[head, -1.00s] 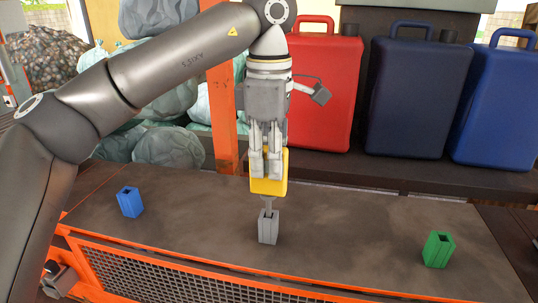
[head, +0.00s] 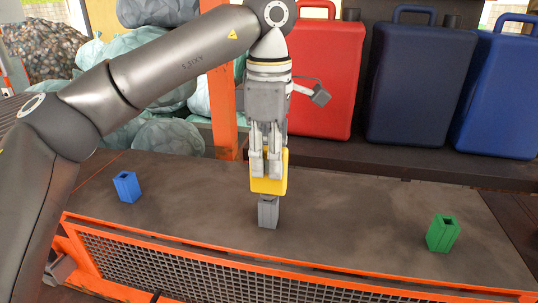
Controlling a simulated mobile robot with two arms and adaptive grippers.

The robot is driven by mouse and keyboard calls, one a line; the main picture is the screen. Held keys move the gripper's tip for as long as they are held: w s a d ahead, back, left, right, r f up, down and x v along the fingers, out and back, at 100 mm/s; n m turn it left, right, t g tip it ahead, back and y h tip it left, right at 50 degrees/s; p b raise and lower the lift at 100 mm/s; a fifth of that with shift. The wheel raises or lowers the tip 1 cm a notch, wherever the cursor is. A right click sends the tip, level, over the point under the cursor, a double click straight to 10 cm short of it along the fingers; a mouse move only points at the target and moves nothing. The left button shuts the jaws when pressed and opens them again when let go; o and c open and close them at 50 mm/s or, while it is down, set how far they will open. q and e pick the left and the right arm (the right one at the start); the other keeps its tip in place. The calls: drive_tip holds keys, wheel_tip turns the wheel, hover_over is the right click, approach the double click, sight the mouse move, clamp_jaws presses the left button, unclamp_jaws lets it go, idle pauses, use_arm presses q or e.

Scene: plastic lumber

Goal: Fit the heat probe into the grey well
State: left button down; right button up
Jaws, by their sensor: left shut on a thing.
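The heat probe has a yellow handle (head: 269,185), and my left gripper (head: 266,168) is shut on it from above. The grey well (head: 268,213) stands upright on the dark belt, directly below the handle. The probe's thin tip does not show; the yellow handle sits right at the top of the grey well, and the tip appears to be inside it. I cannot tell whether the handle touches the rim. My right gripper is not in view.
A blue well (head: 126,187) stands at the left of the belt (head: 345,213) and a green well (head: 442,233) at the right. An orange mesh guard (head: 250,275) runs along the front. Red (head: 327,80) and blue canisters stand behind. The belt between the wells is clear.

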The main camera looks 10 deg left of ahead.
use_arm(q)
drive_tip(key=shift+f, duration=0.15)
drive_tip(key=c, duration=1.2)
unclamp_jaws()
drive_tip(key=shift+o, duration=0.2)
